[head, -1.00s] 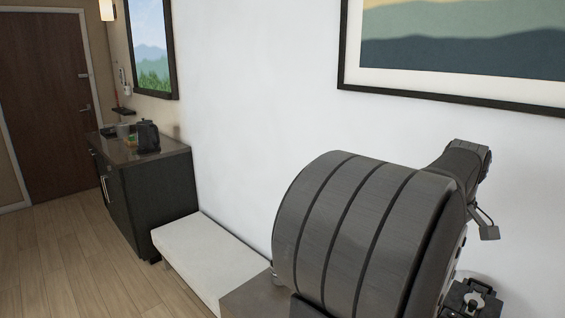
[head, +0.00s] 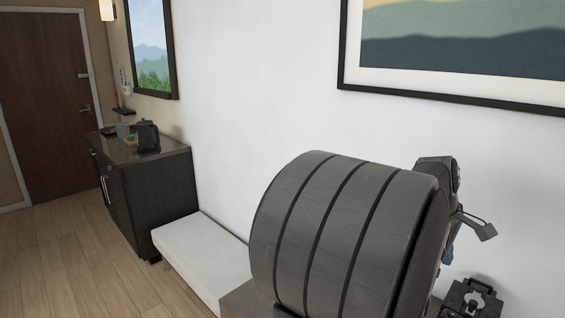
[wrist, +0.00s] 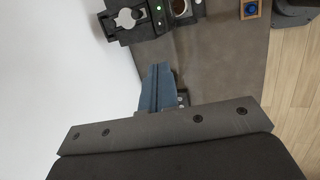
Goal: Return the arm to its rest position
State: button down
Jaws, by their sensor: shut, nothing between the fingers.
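My gripper (wrist: 158,72) shows in the wrist view as blue fingers closed together, with nothing between them. The fingers are over a brown-grey surface (wrist: 225,55), apart from the things at the top of that view. In the head view only a small blue bit of my gripper (head: 447,257) shows, below the dark end of my arm. My large dark ribbed arm link fills the lower right and hides most of what is behind it.
A black device (head: 472,297) with a silver round part stands below the gripper; it also shows in the wrist view (wrist: 127,20). A wooden block with a blue button (wrist: 250,9) lies nearby. A white wall (head: 240,120) is close behind. A dark cabinet (head: 155,200) stands farther left.

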jog(key=v, duration=0.9)
jog(key=shift+r, duration=0.2)
jog(key=shift+a, duration=0.1)
jog(key=s+a+f+m+t+y, duration=0.1)
jog(key=s+a+f+m+t, duration=0.1)
jog(key=s+a+f+m, duration=0.4)
jog(key=s+a+f+m+t+y, duration=0.1)
jog(key=s+a+f+m, duration=0.6)
jog(key=s+a+f, duration=0.8)
jog(key=a+f+t, duration=0.1)
jog(key=a, duration=0.3)
jog(key=shift+w, duration=0.1)
